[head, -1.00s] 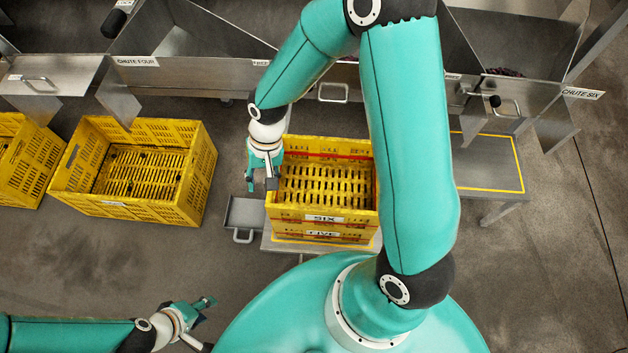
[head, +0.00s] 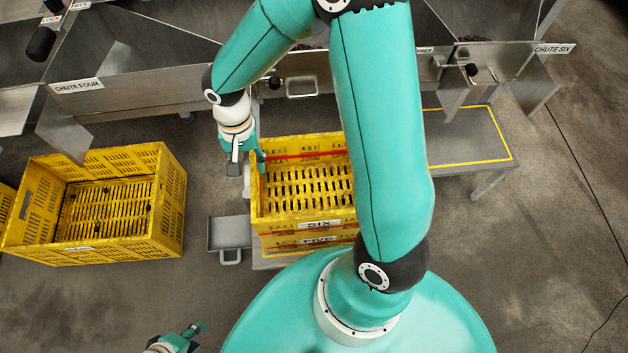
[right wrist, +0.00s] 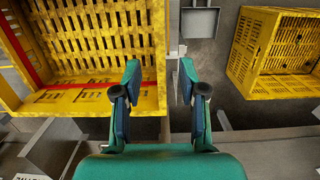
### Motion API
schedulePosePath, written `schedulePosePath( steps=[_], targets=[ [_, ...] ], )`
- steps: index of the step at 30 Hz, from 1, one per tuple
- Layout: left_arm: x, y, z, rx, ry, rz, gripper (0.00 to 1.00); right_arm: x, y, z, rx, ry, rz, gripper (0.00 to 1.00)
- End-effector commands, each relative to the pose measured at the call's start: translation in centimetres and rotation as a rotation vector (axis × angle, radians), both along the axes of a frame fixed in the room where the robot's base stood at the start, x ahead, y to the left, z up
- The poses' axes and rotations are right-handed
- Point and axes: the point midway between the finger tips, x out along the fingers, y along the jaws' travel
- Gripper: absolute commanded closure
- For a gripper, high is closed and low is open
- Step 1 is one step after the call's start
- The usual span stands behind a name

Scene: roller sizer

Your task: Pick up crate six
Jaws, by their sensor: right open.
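Crate six (head: 319,225) is a yellow slatted crate, empty, stacked on crate five (head: 318,240). A red strip runs along its back wall. It also shows at the left of the right wrist view (right wrist: 155,45). My right gripper (head: 248,163) is open at the crate's left wall, near its back corner. In the right wrist view its fingertips (right wrist: 159,75) appear one on each side of that wall; whether they touch it I cannot tell. My left gripper (head: 190,333) is low at the bottom edge, away from the crates, its jaws unclear.
Another yellow crate (head: 172,205) stands on the floor at left. A grey metal tray (head: 228,233) sits just left of the stack. Steel chutes (head: 120,80) line the back. A low table with a yellow border (head: 465,145) is at right. My right arm hides the stack's right side.

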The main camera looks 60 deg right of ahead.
Motion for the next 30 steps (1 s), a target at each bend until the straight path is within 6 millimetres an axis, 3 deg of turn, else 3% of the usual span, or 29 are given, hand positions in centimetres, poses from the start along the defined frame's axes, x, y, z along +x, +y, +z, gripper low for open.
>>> schedulePosePath(
  steps=[7,16,25,30],
  targets=[
    [0.0,0.0,-0.3,0.000,0.000,0.000,0.60,-0.1,0.3,-1.6,0.001,0.002,0.003,0.58],
    [0.0,0.0,-1.0,0.000,0.000,0.000,0.60,-0.5,0.9,-5.6,0.002,0.002,0.005,0.58],
    [0.0,0.0,-1.0,0.000,0.000,0.000,0.60,-0.5,0.9,-6.0,0.002,-0.001,0.005,0.58],
    [0.0,0.0,-1.0,0.000,0.000,0.000,0.60,-0.5,0.9,-6.0,0.000,0.000,0.005,0.85]
  ],
)
